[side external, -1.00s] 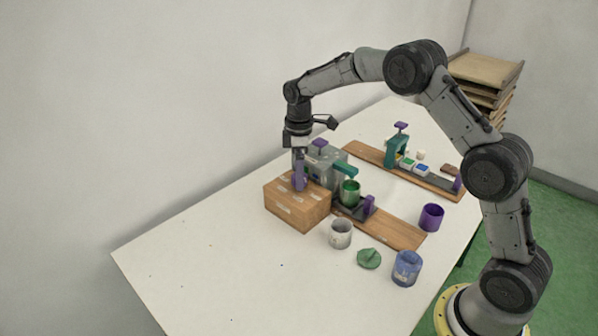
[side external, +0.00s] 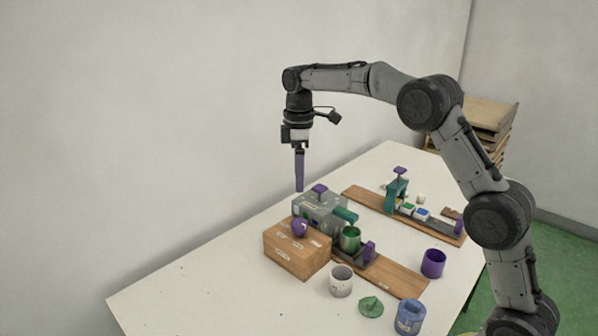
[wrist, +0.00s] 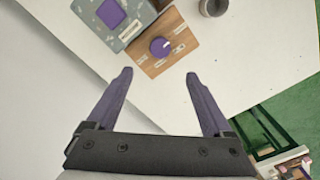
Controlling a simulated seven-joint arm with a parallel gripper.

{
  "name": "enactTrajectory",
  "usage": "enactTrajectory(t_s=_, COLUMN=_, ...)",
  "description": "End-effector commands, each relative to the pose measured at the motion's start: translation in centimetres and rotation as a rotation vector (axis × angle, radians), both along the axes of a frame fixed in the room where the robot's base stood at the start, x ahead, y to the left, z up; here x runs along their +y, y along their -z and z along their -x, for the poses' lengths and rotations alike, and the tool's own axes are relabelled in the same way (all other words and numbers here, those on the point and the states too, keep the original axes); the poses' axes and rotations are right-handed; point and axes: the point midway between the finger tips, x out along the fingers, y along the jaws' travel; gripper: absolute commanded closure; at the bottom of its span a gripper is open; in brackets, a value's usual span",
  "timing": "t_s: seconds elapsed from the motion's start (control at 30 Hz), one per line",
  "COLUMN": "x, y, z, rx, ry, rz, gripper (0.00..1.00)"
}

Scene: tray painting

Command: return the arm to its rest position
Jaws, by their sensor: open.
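My gripper (side external: 299,188) hangs pointing down in the side view, above the wooden box with a purple knob. In the wrist view, my gripper (wrist: 160,75) shows two purple fingers spread wide with nothing between them. The purple knob (side external: 299,228) sits on top of the wooden box (side external: 290,253), clear below the fingertips. The knob (wrist: 160,46) and box (wrist: 180,50) also show in the wrist view, beyond the fingertips.
A grey machine (side external: 318,211) stands behind the box, with a green cup (side external: 350,239) beside it. A white cup (side external: 341,281), green lid (side external: 370,307), blue jar (side external: 410,317) and purple cup (side external: 433,263) stand nearer the front. A second station (side external: 395,190) is behind. The table's left part is clear.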

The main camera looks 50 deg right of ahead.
Motion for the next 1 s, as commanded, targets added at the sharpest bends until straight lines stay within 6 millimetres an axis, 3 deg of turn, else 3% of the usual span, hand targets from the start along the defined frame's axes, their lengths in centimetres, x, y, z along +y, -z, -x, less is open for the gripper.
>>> enactTrajectory(t_s=0.4, x=0.1, y=-0.5, z=0.0, rx=-0.001, ry=-0.002, rz=0.0, gripper=0.15)
enactTrajectory(t_s=0.47, x=0.2, y=-1.3, z=0.1, rx=-0.017, ry=-0.004, rz=0.001, gripper=0.15)
enactTrajectory(t_s=0.57, x=0.6, y=-4.4, z=0.7, rx=-0.075, ry=-0.011, rz=0.007, gripper=0.15)
enactTrajectory(t_s=0.67, x=1.4, y=-8.1, z=3.0, rx=-0.126, ry=-0.022, rz=0.012, gripper=0.15)
enactTrajectory(t_s=0.8, x=2.5, y=-12.1, z=7.9, rx=-0.196, ry=-0.018, rz=0.015, gripper=0.15)
enactTrajectory(t_s=1.0, x=3.8, y=-14.8, z=15.6, rx=-0.291, ry=0.061, rz=0.004, gripper=0.15)
